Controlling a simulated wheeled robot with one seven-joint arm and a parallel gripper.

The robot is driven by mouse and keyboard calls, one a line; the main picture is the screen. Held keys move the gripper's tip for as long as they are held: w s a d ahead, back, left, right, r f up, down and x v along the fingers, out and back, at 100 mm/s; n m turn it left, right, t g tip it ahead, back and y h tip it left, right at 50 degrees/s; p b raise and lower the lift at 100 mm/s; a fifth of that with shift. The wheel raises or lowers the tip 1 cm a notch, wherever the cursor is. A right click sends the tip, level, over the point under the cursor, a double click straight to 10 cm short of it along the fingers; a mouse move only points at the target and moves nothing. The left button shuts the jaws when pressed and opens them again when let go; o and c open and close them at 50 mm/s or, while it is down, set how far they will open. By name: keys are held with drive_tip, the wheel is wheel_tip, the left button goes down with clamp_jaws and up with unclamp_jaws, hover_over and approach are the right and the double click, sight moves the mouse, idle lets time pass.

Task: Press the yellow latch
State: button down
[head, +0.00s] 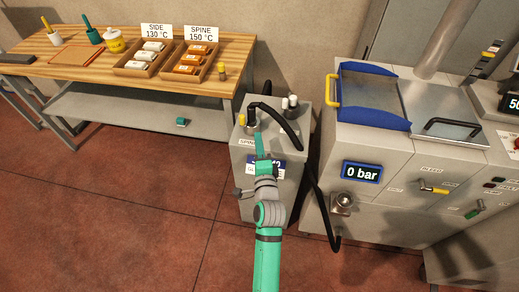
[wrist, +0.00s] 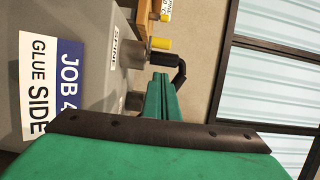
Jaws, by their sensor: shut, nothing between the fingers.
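A small yellow latch (head: 251,116) stands on the black hose coupling on top of the grey glue unit, above its SPINE label. In the wrist view the yellow latch (wrist: 162,44) shows at the end of the black coupling (wrist: 165,60), just beyond my fingertips. My gripper (head: 259,137) is green, with its fingers shut and empty, in front of the unit's top near the SPINE port. In the wrist view my gripper (wrist: 160,78) points toward the coupling, and a gap to the latch seems visible. My fingers partly cover the unit's JOB label.
The black hose (head: 285,122) arcs over the unit's top and hangs down its right side. A large machine (head: 340,145) with a 0 bar display is close on the right. A wooden bench (head: 90,72) with trays is at left.

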drive_tip(key=w+a, duration=0.1)
drive_tip(key=w, duration=0.1)
drive_tip(key=w+a, duration=0.1)
drive_tip(key=w, duration=0.2)
drive_tip(key=shift+w+a, duration=0.35)
drive_tip(key=shift+a, duration=0.05)
drive_tip(key=shift+w+a, duration=0.3)
drive_tip(key=shift+a, duration=0.05)
drive_tip(key=shift+d, duration=0.1)
